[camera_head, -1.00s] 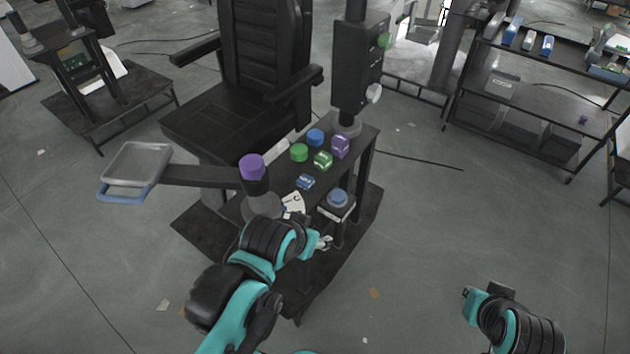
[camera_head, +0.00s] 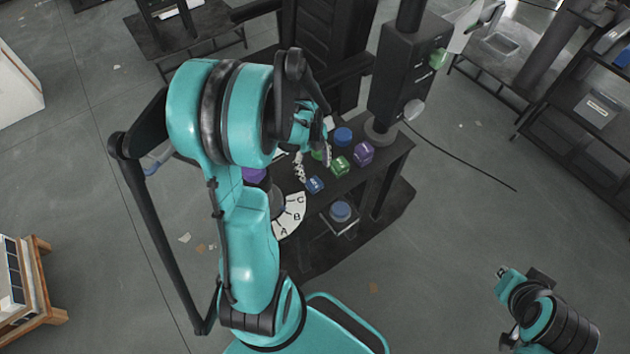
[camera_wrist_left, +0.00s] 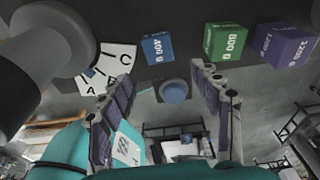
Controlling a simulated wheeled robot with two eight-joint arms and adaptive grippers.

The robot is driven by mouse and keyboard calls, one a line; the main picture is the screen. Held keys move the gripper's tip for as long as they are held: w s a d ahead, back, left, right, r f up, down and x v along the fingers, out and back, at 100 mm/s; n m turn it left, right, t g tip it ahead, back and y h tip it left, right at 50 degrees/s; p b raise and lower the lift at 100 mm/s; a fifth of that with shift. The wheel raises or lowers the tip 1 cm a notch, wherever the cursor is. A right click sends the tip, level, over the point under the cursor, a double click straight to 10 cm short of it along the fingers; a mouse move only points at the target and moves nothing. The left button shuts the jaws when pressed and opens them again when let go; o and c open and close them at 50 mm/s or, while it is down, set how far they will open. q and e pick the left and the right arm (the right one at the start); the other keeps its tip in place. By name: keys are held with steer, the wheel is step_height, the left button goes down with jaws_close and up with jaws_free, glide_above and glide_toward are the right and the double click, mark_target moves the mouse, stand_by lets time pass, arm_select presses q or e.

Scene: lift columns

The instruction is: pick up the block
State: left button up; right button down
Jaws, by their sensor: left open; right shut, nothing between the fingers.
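Three lettered blocks sit on the dark table: a blue block (camera_head: 315,184), a green block (camera_head: 340,166) and a purple block (camera_head: 363,153). In the left wrist view the blue block (camera_wrist_left: 158,49) reads 400 g, the green block (camera_wrist_left: 227,42) 600 g and the purple block (camera_wrist_left: 283,45) 1200 g. My left gripper (camera_head: 314,158) is open above the table by the blue and green blocks. In its wrist view the open fingers (camera_wrist_left: 162,74) have no block between them. My right gripper (camera_head: 501,271) is shut and empty, away at lower right.
A blue cylinder (camera_head: 343,136) stands behind the blocks; a green one is mostly hidden by my left gripper. A dial with letters (camera_head: 290,215) lies left of the blue block. A dark column (camera_head: 405,75) rises behind the table. A blue button (camera_head: 341,210) sits lower, in front.

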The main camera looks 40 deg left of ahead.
mark_target(314, 183)
arm_select(q)
step_height(314, 183, down, 7)
steer(key=shift+a+b, duration=0.1)
steer(key=shift+b, duration=0.9)
steer(key=shift+f, duration=0.2)
jaws_close()
